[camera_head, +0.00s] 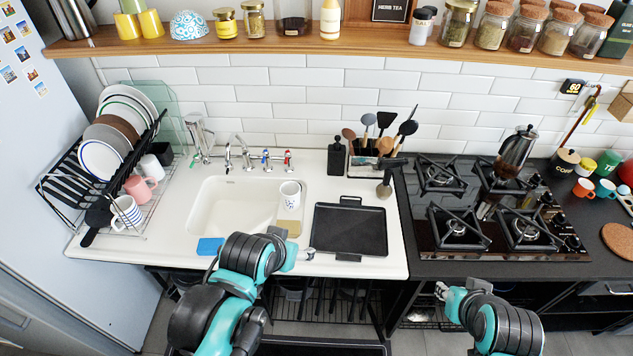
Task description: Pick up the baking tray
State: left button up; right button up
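The black baking tray (350,231) lies flat on the white counter, right of the sink and left of the hob. It has a small handle at its back edge and another at its front edge, and looks empty. My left gripper (309,254) is at the counter's front, just left of the tray's front left corner. I cannot tell if it touches the tray, and its fingers are too small to read. My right gripper (440,289) is in front of the counter, below the hob's left side, apart from the tray. Its finger opening is unclear.
The sink (233,206) has a patterned mug (290,195) at its right edge and a blue sponge (209,246) in front. The gas hob (500,212) is right, the dish rack (112,190) left.

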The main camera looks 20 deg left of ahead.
aim_at(351, 231)
jog(key=i+j+z, duration=0.15)
jog(key=z, duration=0.25)
jog(key=i+j+z, duration=0.1)
jog(key=j+z, duration=0.3)
jog(key=i+j+z, duration=0.1)
jog(key=z, duration=0.3)
